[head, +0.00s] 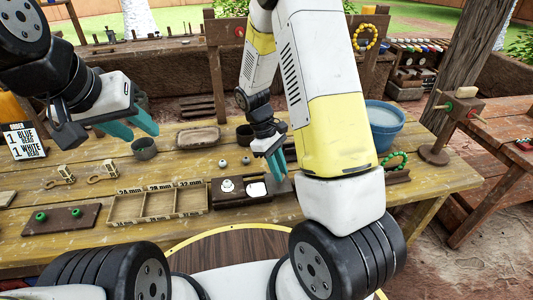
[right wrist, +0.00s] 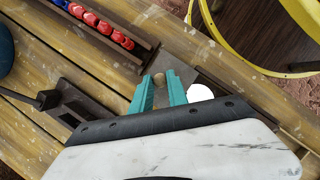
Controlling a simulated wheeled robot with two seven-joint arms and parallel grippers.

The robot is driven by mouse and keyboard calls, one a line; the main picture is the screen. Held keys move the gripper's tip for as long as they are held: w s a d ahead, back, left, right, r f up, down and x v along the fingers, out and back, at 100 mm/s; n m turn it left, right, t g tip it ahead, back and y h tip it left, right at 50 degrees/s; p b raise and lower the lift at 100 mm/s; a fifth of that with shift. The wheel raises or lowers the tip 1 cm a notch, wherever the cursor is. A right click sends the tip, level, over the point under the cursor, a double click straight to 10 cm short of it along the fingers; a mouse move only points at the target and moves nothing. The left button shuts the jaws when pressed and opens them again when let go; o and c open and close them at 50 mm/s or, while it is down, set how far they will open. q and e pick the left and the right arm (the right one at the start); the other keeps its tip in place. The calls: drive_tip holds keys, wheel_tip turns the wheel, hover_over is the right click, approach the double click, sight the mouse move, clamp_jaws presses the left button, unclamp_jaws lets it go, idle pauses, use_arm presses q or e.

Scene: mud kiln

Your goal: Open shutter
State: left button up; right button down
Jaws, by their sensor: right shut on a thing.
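The shutter shows in the right wrist view as a flat grey plate (right wrist: 180,73) with a small round tan knob (right wrist: 158,76). My right gripper (right wrist: 158,84) is shut on the knob, with one teal finger on each side of it. In the head view my right gripper (head: 277,177) points down at the right end of a dark low box (head: 239,201), beside a white patch (head: 257,189). The arm hides part of that area. My left gripper (head: 143,134) is open and empty above the table at the left.
A three-part tray (head: 158,206) lies left of the box. A trough with red and blue beads (right wrist: 110,30) lies near the right gripper. A blue bucket (head: 384,128) stands at the right.

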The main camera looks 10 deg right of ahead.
drive_tip(key=c, duration=1.3)
unclamp_jaws()
drive_tip(key=v, duration=0.7)
drive_tip(key=shift+r, duration=0.35)
drive_tip(key=shift+w+a, duration=0.15)
wheel_tip(320, 180, up, 12)
drive_tip(key=m+t+y, duration=0.3)
drive_tip(key=m+t, duration=0.1)
hover_over(271, 177)
drive_tip(key=s, duration=0.5)
drive_tip(key=s+r+m+t+y, duration=0.2)
drive_tip(key=s+r+m+t, duration=0.2)
drive_tip(key=s+r, duration=0.5)
drive_tip(key=shift+s+r+t, duration=0.15)
drive_tip(key=shift+s+t, duration=0.45)
drive_tip(key=shift+t, duration=0.1)
